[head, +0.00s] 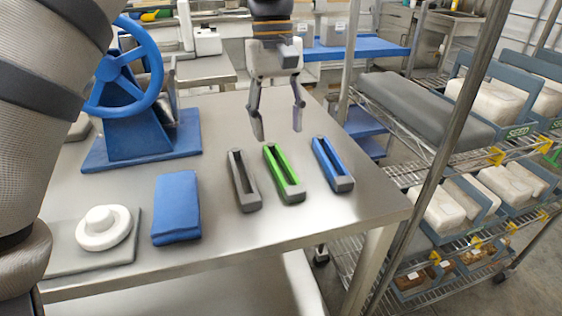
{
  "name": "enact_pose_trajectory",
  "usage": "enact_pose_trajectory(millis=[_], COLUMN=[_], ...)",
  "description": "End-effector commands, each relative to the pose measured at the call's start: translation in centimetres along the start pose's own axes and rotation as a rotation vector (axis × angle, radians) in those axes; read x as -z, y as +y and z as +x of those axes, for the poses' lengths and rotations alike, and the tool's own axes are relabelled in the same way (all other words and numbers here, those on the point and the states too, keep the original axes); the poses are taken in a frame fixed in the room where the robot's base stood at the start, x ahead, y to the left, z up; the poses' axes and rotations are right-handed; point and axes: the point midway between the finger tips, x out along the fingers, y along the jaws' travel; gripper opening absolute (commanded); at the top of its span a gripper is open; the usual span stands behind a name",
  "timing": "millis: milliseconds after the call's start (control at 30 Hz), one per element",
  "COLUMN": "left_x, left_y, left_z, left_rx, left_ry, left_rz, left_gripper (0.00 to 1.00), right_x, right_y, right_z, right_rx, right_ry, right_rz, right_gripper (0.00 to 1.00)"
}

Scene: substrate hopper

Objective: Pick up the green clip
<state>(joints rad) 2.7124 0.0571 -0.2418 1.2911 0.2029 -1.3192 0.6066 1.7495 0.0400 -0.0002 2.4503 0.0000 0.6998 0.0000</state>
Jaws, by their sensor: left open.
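The green clip (279,165) lies on the metal table, long and narrow with a dark slot along it and a grey near end. It is the middle one of three similar clips, with a grey clip (237,175) to its left and a blue clip (322,155) to its right. My left gripper (278,134) points down with its fingers apart and nothing between them. Its fingertips show just beyond the far end of the green clip, apart from it; their exact height cannot be told. My right gripper is not in view.
A blue press with a handwheel (125,68) stands at the back left of the table. A blue block (176,207) and a white knobbed disc (103,228) on a grey plate are at the front left. A wire shelf post (437,180) rises on the right.

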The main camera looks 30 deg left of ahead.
Motion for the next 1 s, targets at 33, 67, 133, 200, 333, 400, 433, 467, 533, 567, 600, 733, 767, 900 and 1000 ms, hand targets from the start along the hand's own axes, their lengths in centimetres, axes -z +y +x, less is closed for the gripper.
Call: enact_pose_trajectory(millis=[33, 67, 133, 200, 333, 400, 433, 467, 533, 567, 600, 733, 767, 900, 1000], left_x=[-0.1, -0.1, 0.0, 0.0, 0.2, 0.2, 0.2, 0.2, 0.2, 0.2, 0.2, 0.2, 0.2, 0.2, 0.2], left_y=[-0.1, 0.0, 0.0, 0.0, 0.2, 0.3, 0.3, 0.3, 0.3, 0.3, 0.3, 0.3, 0.3, 0.3, 0.3], left_z=[0.9, 1.5, 2.4, 3.2, 5.8, 7.0, 7.4, 7.7, 8.2, 8.2, 8.2, 8.2, 8.2, 8.2, 8.2], left_rx=[0.001, 0.000, 0.000, 0.000, 0.002, 0.000, -0.001, -0.001, -0.002, -0.002, -0.002, -0.002, -0.002, -0.002, -0.002], left_ry=[-0.001, -0.001, 0.000, 0.000, -0.001, -0.001, 0.000, 0.001, 0.002, 0.002, 0.002, 0.002, 0.002, 0.002, 0.002], left_rz=[0.000, 0.000, 0.001, 0.002, 0.002, 0.001, 0.001, 0.001, 0.001, 0.001, 0.001, 0.001, 0.001, 0.001, 0.001], left_gripper=[0.51, 0.51, 0.51, 0.51, 0.51, 0.51, 0.51, 0.51, 0.51, 0.51, 0.51, 0.47, 0.40, 0.08, 0.02], right_x=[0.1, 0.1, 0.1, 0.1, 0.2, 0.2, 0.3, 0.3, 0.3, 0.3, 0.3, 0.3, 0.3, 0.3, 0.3], right_y=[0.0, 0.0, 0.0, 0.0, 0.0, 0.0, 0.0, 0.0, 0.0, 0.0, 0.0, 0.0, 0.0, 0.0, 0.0], right_z=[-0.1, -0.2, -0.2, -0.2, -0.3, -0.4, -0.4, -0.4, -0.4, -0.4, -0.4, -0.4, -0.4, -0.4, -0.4], right_rx=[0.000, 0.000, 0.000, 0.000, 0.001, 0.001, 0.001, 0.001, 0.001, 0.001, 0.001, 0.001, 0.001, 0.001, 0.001], right_ry=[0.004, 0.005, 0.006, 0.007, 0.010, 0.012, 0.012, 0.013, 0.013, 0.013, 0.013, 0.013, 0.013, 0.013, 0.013], right_rz=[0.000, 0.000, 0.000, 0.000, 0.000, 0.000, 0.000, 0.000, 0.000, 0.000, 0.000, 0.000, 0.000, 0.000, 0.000], right_gripper=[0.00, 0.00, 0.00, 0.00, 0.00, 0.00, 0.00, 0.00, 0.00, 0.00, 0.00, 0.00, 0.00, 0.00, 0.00])
